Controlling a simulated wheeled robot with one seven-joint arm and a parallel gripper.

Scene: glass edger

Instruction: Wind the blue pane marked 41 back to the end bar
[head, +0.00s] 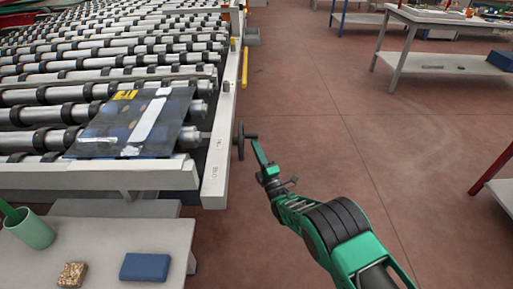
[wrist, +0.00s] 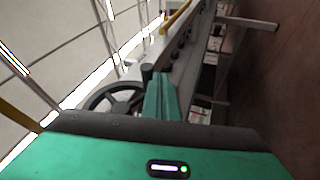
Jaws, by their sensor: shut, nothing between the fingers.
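A dark blue glass pane (head: 120,135) lies on the rollers at the near end of the conveyor. It has a yellow label and a pale strip across it; I cannot read a number on it. Its near edge is close to the pale bar (head: 60,178) across the conveyor's near end; I cannot tell if they touch. A dark handwheel (head: 240,140) with a crank handle sits on the right side rail, and also shows in the wrist view (wrist: 112,100). My green gripper (head: 256,146) is shut and empty beside the wheel, close to its handle; contact is unclear.
The pale side rail (head: 216,165) runs along the conveyor's right side. A small table (head: 100,250) at the near left holds a green cup (head: 30,230), a blue block (head: 144,267) and a speckled block (head: 72,275). The red-brown floor to the right is clear, with a workbench (head: 450,25) farther back.

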